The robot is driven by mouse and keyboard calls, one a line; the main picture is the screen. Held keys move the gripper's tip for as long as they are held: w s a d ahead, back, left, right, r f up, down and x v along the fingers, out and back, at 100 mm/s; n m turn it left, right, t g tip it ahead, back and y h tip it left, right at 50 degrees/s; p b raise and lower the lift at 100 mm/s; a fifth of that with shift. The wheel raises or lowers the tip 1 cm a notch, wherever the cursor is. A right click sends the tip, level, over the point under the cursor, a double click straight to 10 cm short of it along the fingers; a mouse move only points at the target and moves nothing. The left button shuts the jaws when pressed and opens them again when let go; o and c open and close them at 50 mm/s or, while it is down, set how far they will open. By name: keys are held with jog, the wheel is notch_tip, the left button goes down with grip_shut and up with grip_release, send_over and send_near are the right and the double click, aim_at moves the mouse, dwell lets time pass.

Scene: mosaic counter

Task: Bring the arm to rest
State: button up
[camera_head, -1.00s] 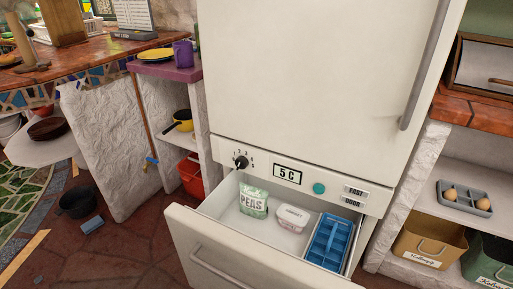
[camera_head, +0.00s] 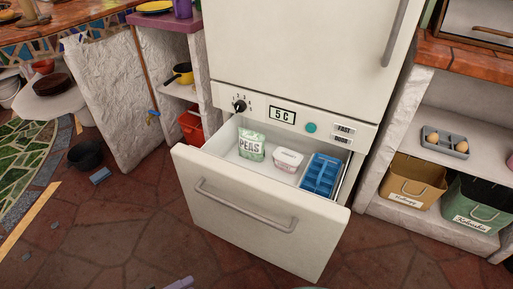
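My arm and gripper cannot be made out in the head view. The freezer drawer (camera_head: 245,221) below the white fridge door (camera_head: 300,50) stands open. Inside it are a green bag of peas (camera_head: 251,146), a pale tub (camera_head: 287,160) and a blue ice tray (camera_head: 322,174). A small piece of something purple-grey (camera_head: 180,283) shows at the bottom edge; I cannot tell what it is.
A low shelf on the right holds an egg tray (camera_head: 444,142), a tan bin (camera_head: 412,183) and a green bin (camera_head: 477,213). A dark pot (camera_head: 86,155) and a blue block (camera_head: 100,176) lie on the floor at left. The tiled floor (camera_head: 120,235) before the drawer looks mostly clear.

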jog(key=w+d+r+m+g+y+p, duration=0.1)
jog(key=w+d+r+m+g+y, duration=0.15)
jog(key=w+d+g, duration=0.45)
jog(key=w+d+r+m+g+y+p, duration=0.1)
jog(key=w+d+r+m+g+y, duration=0.25)
jog(key=d, duration=0.55)
jog(key=w+d+r+m+t+y+p, duration=0.1)
jog(key=w+d+r+t+y, duration=0.2)
jog(key=d, duration=0.5)
jog(key=w+d+r+m+t+y, duration=0.1)
jog(key=d+r+m+y, duration=0.15)
jog(key=d+r, duration=0.5)
notch_tip(320, 180, up, 36)
jog(key=d+p, duration=0.1)
jog(key=p, duration=3.7)
jog(key=shift+d+r+n+y, duration=0.15)
jog(key=shift+d+n+y, duration=0.1)
jog(key=shift+n+y, duration=0.15)
jog(key=shift+s+g, duration=0.1)
jog(key=shift+g, duration=0.15)
